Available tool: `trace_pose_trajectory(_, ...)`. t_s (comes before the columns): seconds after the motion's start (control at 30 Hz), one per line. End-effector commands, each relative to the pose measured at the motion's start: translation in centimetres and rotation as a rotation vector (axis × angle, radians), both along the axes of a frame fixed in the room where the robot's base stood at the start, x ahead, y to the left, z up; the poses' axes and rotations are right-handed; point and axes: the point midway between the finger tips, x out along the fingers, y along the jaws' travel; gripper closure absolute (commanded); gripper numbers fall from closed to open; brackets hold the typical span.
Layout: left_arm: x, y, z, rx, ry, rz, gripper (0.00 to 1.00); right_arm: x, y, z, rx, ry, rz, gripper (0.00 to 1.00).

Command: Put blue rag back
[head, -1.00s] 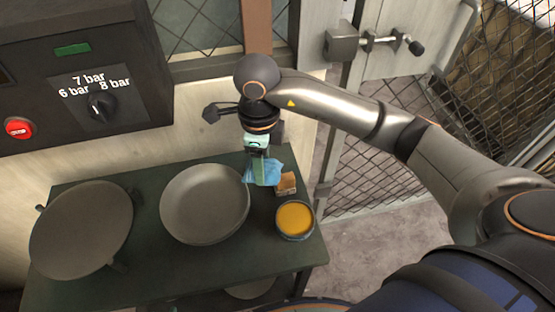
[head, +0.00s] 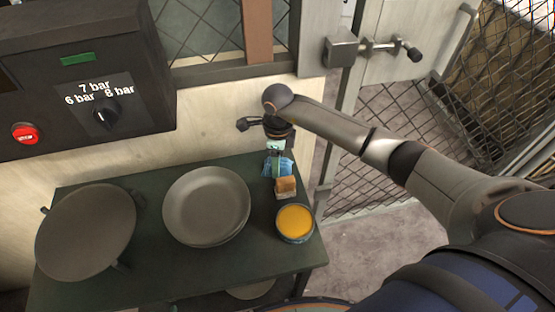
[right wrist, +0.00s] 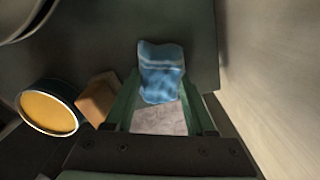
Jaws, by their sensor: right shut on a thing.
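The blue rag (head: 271,168) is at the back right of the dark table, behind a small brown block. In the right wrist view the rag (right wrist: 161,72) lies between the fingertips of my right gripper (right wrist: 165,95). My right gripper (head: 277,165) points down and is shut on the rag. Whether the rag touches the table top is hard to tell. My left gripper is not in view.
The brown block (head: 286,187) and a tin of yellow stuff (head: 295,222) stand just in front of the rag. A wall panel rises behind.

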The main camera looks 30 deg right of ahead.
Motion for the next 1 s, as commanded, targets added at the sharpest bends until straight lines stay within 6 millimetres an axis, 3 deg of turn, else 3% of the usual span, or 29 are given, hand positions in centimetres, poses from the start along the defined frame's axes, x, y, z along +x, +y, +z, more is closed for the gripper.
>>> trace_pose_trajectory(0.33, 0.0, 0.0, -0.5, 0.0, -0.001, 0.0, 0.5, 0.0, 0.0, -0.5, -0.001, -0.001, 0.0, 0.89)
trace_pose_trajectory(0.37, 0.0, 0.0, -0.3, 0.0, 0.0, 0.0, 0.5, 0.0, 0.0, -0.3, 0.0, -0.001, 0.0, 0.42)
trace_pose_trajectory(0.6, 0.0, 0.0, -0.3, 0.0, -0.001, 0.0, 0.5, 0.0, 0.0, -0.3, -0.001, -0.001, 0.0, 0.15)
trace_pose_trajectory(0.87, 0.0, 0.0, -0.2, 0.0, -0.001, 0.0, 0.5, 0.0, 0.0, -0.2, 0.001, -0.001, 0.0, 0.15)
trace_pose_trajectory(1.0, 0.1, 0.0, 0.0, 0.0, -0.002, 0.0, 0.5, 0.1, 0.0, 0.9, 0.0, -0.004, 0.0, 0.15)
